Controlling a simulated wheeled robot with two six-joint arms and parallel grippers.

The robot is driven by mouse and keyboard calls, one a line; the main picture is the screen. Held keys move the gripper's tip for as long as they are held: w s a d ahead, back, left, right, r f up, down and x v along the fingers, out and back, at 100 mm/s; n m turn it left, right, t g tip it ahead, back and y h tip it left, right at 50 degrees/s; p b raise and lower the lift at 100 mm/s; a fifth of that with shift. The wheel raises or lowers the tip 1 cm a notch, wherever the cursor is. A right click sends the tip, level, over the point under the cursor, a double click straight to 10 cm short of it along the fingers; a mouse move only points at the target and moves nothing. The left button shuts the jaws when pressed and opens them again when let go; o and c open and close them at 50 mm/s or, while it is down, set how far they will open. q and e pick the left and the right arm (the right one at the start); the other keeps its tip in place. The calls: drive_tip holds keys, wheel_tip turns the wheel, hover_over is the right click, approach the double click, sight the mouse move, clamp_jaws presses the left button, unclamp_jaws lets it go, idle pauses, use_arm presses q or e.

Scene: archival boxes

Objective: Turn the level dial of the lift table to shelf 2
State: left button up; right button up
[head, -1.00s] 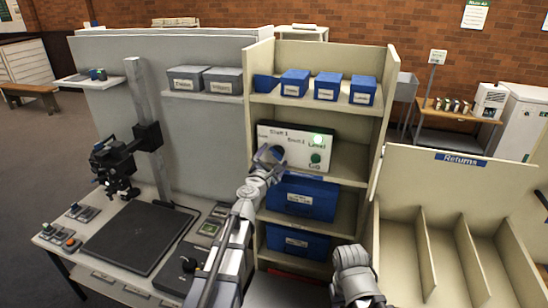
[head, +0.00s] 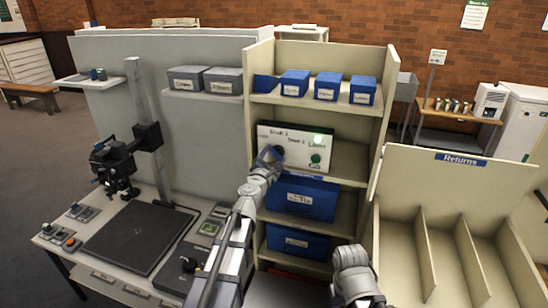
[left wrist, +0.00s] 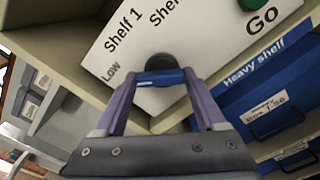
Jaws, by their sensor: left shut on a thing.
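A white control panel (head: 299,149) stands on a shelf of the cream shelf unit. It also shows in the left wrist view (left wrist: 127,45), tilted, with the words "Shelf 1", "Low" and "Go". A second shelf label is partly cut off. The level dial (left wrist: 160,62) is a dark round knob with a blue grip bar, which lies level between my fingertips. My left gripper (left wrist: 161,80) is shut on this bar. In the head view my left gripper (head: 269,157) covers the panel's lower left. My right arm shows at the bottom, its gripper out of sight.
Blue boxes (head: 301,197) fill the shelves below. Small blue boxes (head: 326,87) stand above. The Returns bin (head: 460,158) is at the right.

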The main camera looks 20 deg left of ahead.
use_arm(q)
drive_tip(key=shift+c, duration=0.4)
drive_tip(key=m, duration=0.5)
drive_tip(key=shift+d, duration=0.1)
drive_tip(key=m, duration=1)
drive_tip(key=shift+d, duration=0.15)
drive_tip(key=m, duration=0.4)
drive_tip(key=shift+s+m, duration=0.1)
drive_tip(key=shift+m, duration=0.5)
drive_tip(key=o, duration=1.3)
